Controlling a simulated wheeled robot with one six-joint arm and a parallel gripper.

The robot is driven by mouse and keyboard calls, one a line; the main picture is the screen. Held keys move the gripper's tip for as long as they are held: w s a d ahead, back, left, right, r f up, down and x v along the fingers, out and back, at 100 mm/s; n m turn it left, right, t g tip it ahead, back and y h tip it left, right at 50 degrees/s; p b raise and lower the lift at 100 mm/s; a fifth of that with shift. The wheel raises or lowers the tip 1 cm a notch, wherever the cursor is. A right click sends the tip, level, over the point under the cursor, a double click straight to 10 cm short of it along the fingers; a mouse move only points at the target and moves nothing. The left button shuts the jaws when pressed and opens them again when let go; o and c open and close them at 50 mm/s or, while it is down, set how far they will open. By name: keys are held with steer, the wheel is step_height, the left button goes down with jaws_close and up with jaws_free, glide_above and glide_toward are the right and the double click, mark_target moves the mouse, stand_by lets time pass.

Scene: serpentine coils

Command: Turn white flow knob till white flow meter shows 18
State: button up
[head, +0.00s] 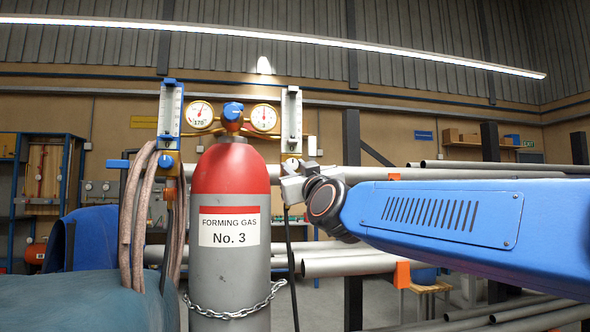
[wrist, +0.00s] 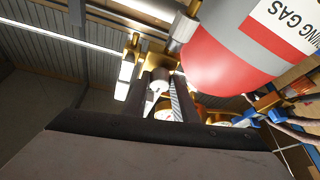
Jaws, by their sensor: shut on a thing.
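The white flow meter (head: 291,118) is an upright tube in a white frame, right of the gas cylinder's gauges in the head view. Its scale is too small to read. My gripper (head: 291,172) is just below it, beside the cylinder's red shoulder. In the wrist view, my gripper (wrist: 162,92) has its fingers on both sides of the white flow knob (wrist: 160,80) and is shut on it. In the head view the knob is mostly hidden by the gripper.
The gas cylinder (head: 229,260) labelled Forming Gas No. 3 stands close left of my gripper, with a chain around it. A blue flow meter (head: 170,115) and draped hoses (head: 137,215) are left of it. A black hose (head: 291,265) hangs below my gripper. Grey pipes (head: 350,265) lie behind.

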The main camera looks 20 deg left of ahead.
steer(key=shift+m, duration=0.3)
steer(key=m+t+h, duration=0.1)
steer(key=m, duration=0.1)
steer(key=m+h, duration=0.1)
steer(key=m, duration=0.1)
steer(key=shift+s+a+f+t, duration=0.1)
steer(key=shift+s+a+t, duration=0.1)
steer(key=shift+t, duration=0.2)
steer(key=m+h, duration=0.3)
steer(key=m, duration=0.3)
steer(key=m+h, duration=0.3)
steer(key=m, duration=0.4)
steer(key=r+m+h, duration=0.1)
steer(key=m+h, duration=0.2)
steer(key=m, duration=0.4)
steer(key=shift+s+a, duration=0.2)
steer(key=shift+a, duration=0.2)
steer(key=m, duration=0.2)
steer(key=m+g, duration=0.1)
steer(key=m, duration=0.1)
steer(key=shift+r+g+h, duration=0.1)
steer(key=shift+g+h, duration=0.2)
steer(key=m+g, duration=0.1)
steer(key=m, duration=0.1)
steer(key=m+g, duration=0.1)
steer(key=m, duration=0.1)
steer(key=shift+r+m+y, duration=0.2)
steer(key=shift+m+y, duration=0.1)
steer(key=shift+y, duration=0.1)
steer(key=shift+g, duration=0.3)
